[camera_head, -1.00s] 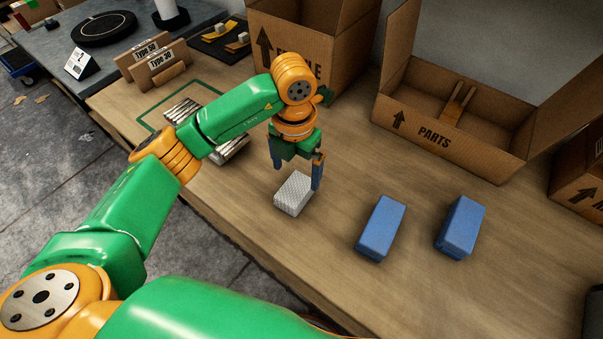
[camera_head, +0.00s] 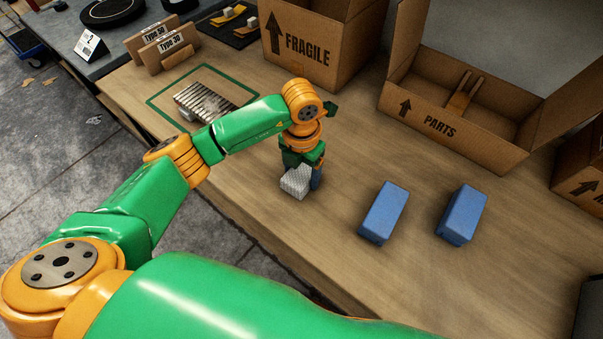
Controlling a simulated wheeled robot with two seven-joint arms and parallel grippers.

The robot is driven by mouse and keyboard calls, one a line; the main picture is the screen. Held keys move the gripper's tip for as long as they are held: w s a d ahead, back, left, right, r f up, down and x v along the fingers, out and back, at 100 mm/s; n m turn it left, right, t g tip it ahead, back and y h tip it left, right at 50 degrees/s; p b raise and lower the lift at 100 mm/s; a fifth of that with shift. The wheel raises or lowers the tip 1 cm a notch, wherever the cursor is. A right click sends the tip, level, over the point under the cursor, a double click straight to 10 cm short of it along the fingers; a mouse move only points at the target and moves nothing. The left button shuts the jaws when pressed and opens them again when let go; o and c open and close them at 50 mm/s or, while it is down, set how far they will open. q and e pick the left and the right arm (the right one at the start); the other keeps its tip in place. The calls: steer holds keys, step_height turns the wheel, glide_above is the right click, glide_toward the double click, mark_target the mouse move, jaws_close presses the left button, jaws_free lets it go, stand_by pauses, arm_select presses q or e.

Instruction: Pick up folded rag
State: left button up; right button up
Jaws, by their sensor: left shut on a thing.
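The folded rag (camera_head: 293,185) is a small, light grey, patterned block over the near part of the wooden table (camera_head: 345,270). My left gripper (camera_head: 303,179) points down and is shut on the rag. One blue finger shows at the rag's right side; the other finger is hidden. I cannot tell whether the rag still touches the table. My right gripper is not in view.
Two blue blocks (camera_head: 384,211) (camera_head: 462,214) lie to the right. An open PARTS box (camera_head: 440,122) and a FRAGILE box (camera_head: 308,45) stand behind. A green-framed area holds a ribbed metallic stack (camera_head: 207,98).

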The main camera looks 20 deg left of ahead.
mark_target(303, 174)
arm_select(q)
steer(key=r, duration=0.3)
steer(key=shift+s+d+r+b, duration=0.1)
steer(key=shift+d+r+b, duration=0.1)
steer(key=shift+r+b, duration=0.15)
steer(key=s+d+r, duration=0.8)
steer(key=s+r, duration=0.1)
steer(key=s, duration=0.1)
steer(key=shift+s+d+r+p, duration=0.15)
steer(key=shift+s+d+p, duration=0.15)
steer(key=shift+s, duration=0.05)
